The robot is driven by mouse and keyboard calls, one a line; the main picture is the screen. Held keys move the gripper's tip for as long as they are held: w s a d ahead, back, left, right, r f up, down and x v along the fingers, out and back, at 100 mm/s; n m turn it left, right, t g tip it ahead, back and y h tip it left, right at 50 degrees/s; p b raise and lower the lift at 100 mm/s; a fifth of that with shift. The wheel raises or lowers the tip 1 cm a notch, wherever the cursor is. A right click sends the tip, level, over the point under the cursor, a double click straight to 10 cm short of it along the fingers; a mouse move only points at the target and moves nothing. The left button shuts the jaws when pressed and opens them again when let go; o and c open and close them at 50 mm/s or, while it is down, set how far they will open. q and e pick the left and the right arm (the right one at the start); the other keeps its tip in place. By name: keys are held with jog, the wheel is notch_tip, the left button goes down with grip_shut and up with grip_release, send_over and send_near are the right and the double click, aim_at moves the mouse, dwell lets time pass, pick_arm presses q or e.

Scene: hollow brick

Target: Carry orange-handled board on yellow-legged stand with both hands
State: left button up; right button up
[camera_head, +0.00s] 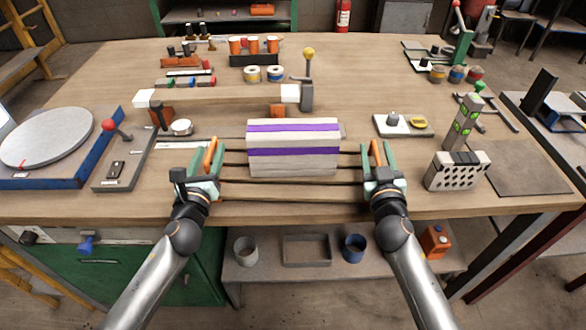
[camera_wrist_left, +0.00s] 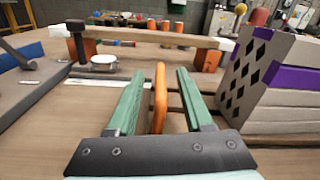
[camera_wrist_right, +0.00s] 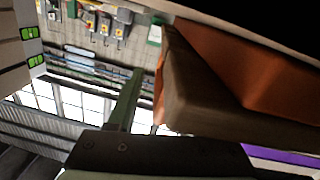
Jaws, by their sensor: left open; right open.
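A slatted wooden board (camera_head: 232,186) lies on the workbench with an orange handle at each end. A pale hollow block (camera_head: 293,168) with two purple bands sits on its middle. My left gripper (camera_head: 208,148) is open with its green jaws either side of the left handle (camera_wrist_left: 160,97); gaps show in the left wrist view. My right gripper (camera_head: 377,149) is open around the right handle (camera_head: 376,154). The right wrist view is tilted and cluttered, so contact there cannot be told. A yellow-legged stand (camera_head: 34,62) shows at the far left edge.
A turntable (camera_head: 45,138) and a red-knobbed tool (camera_head: 108,126) stand left. A raised pale beam (camera_head: 220,97) crosses behind the board. A perforated block (camera_head: 455,171) and a green-labelled level (camera_head: 465,122) stand right of my right gripper. The bench's front edge is close.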

pick_arm(q)
jog(key=shift+c, duration=0.3)
pick_arm(e)
jog(key=shift+c, duration=0.3)
pick_arm(q)
grip_shut()
pick_arm(e)
grip_shut()
dwell(0.5)
pick_arm(q)
jog(key=shift+w+r, duration=0.1)
jog(key=shift+r, duration=0.15)
pick_arm(e)
jog(key=shift+r, duration=0.25)
